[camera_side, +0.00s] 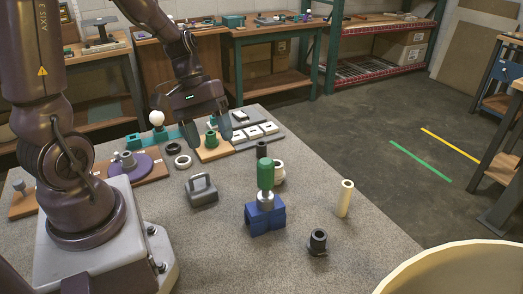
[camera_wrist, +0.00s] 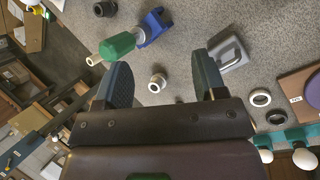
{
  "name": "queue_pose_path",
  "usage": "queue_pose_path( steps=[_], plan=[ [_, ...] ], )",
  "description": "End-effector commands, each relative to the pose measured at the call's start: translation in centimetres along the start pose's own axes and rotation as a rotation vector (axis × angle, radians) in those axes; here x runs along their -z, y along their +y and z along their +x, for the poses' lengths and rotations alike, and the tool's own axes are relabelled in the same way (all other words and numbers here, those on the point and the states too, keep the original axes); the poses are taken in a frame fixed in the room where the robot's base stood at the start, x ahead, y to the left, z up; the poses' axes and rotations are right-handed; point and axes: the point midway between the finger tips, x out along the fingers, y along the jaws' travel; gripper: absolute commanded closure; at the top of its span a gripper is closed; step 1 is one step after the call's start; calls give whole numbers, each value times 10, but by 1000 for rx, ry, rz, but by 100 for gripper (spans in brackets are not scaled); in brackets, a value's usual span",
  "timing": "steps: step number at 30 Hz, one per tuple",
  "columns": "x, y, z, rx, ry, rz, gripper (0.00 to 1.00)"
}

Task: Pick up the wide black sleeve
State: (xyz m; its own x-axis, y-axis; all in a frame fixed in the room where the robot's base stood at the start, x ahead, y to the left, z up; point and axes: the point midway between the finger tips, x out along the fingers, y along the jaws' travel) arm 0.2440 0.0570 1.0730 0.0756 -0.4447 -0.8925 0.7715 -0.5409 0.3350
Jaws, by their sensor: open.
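Several black round parts are in view. A black sleeve with a broad foot (camera_side: 318,242) stands upright at the front right of the table; it also shows at the top of the wrist view (camera_wrist: 104,8). A smaller black cylinder (camera_side: 261,150) stands farther back, and a flat black ring (camera_side: 173,149) lies at the left. I cannot tell for certain which is the wide sleeve. My gripper (camera_side: 207,128) is open and empty above the back of the table, apart from all three. Its spread fingers also show in the wrist view (camera_wrist: 163,76).
A green-handled part in a blue block (camera_side: 265,215) stands mid-table, with a white collar (camera_side: 279,172) behind it. A cream tube (camera_side: 345,198) stands right. A grey handled block (camera_side: 201,190) and a white ring (camera_side: 183,162) lie left. The front table is mostly clear.

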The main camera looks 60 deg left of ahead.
Motion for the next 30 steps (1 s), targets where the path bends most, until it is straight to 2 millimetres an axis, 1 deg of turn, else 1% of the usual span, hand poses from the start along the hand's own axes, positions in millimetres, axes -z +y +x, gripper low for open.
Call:
queue_pose_path(
  steps=[1,3,5,8,11,12,15,18,20,22,25,28,30],
  plan=[
    [12,-3,11,-65,-52,-123,36],
    [29,-4,24,-169,-111,-288,36],
    [44,-4,34,-265,-156,-433,36],
    [76,-9,50,-437,-217,-688,36],
    [112,-19,66,-626,-261,-957,36],
    [128,-25,72,-706,-272,-1068,36],
    [168,-43,85,-900,-275,-1325,36],
    [198,-57,91,-1052,-251,-1504,36],
    [213,-60,89,-1123,-227,-1566,36],
    [226,-63,81,-1192,-196,-1605,36],
    [237,-66,74,-1249,-168,-1639,36],
    [243,-62,76,-1266,-162,-1650,36],
    [251,-55,80,-1267,-162,-1647,36]
  ],
)
